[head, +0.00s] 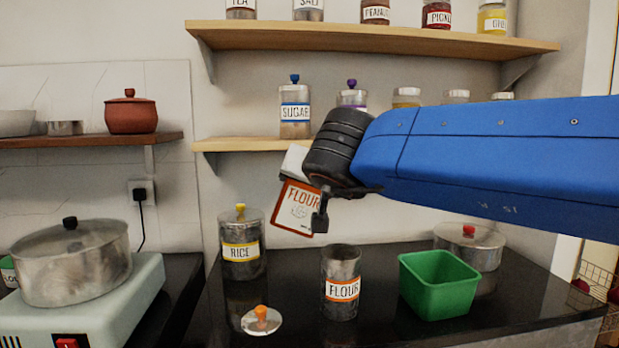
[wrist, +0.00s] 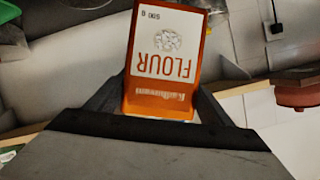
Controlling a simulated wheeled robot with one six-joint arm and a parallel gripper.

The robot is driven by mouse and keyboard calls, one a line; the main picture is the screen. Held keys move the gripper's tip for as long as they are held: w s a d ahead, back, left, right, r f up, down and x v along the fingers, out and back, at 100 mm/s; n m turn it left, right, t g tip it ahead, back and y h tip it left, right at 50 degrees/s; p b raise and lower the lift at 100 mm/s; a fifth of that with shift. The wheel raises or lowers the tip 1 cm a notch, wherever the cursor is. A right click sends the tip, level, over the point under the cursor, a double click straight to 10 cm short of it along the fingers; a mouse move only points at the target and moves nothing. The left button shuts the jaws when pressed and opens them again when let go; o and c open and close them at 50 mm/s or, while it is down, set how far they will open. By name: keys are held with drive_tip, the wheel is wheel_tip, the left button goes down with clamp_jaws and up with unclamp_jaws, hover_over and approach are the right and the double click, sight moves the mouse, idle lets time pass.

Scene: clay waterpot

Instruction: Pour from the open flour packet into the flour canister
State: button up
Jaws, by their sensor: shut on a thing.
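The flour packet (head: 298,209), orange and white with a FLOUR label, is held by my gripper (head: 322,205) above and a little left of the flour canister. In the head view the packet is slightly tilted. In the wrist view the packet (wrist: 165,60) sits between both fingers, its lettering upside down. Its opening cannot be made out. The flour canister (head: 341,270), a metal cylinder with a FLOUR label, stands upright and lidless on the black counter. A round lid with an orange knob (head: 261,320) lies on the counter to its left. No flour is seen falling.
A rice canister (head: 242,250) with a yellow knob stands behind left. A green tub (head: 438,285) is right of the flour canister, with a lidded pot (head: 470,245) behind it. A large pot (head: 70,265) sits on the stove. The lower shelf (head: 240,145) holds a sugar jar (head: 295,112).

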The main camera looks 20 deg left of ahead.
sight(310, 213)
drive_tip(key=shift+s+a+f+m+y, duration=0.1)
drive_tip(key=shift+f+m+y, duration=0.3)
drive_tip(key=shift+f, duration=0.7)
drive_tip(key=shift+f+m+y, duration=0.1)
drive_tip(key=shift+f+m, duration=0.5)
drive_tip(key=shift+f, duration=0.5)
drive_tip(key=shift+f, duration=0.2)
drive_tip(key=shift+s+f+m+g+y, duration=0.1)
drive_tip(key=shift+f+m+g+y, duration=0.2)
drive_tip(key=shift+f+m+y, duration=0.3)
drive_tip(key=shift+f+m+y, duration=0.25)
drive_tip(key=shift+m+y, duration=0.35)
drive_tip(key=shift+m, duration=0.6)
idle(0.5)
drive_tip(key=shift+w+d, duration=0.2)
idle(0.3)
